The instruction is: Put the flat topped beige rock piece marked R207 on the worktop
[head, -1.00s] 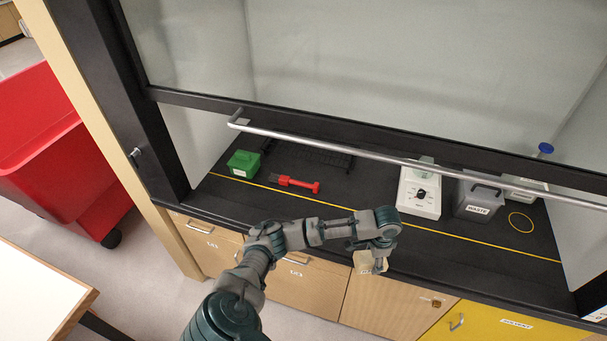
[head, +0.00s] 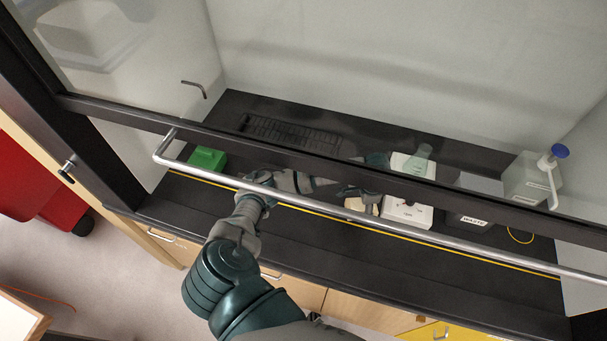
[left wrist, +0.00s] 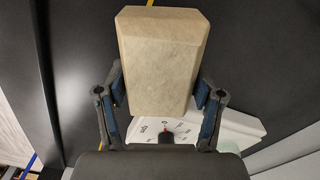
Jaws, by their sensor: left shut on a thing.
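My left gripper (head: 366,194) reaches under the raised sash, over the black worktop (head: 330,245). It is shut on a beige rock piece (head: 356,205), which sits just left of a white stirrer (head: 407,212). In the left wrist view the rock piece (left wrist: 158,62) is blocky with bevelled edges, and the two fingers (left wrist: 160,100) press its sides. No R207 mark is visible on it. I cannot tell whether it touches the worktop. My right gripper is not in view.
A metal sash handle bar (head: 330,214) crosses in front of the arm. A green box (head: 207,158) stands left, a black rack (head: 290,133) behind. The worktop front strip is clear.

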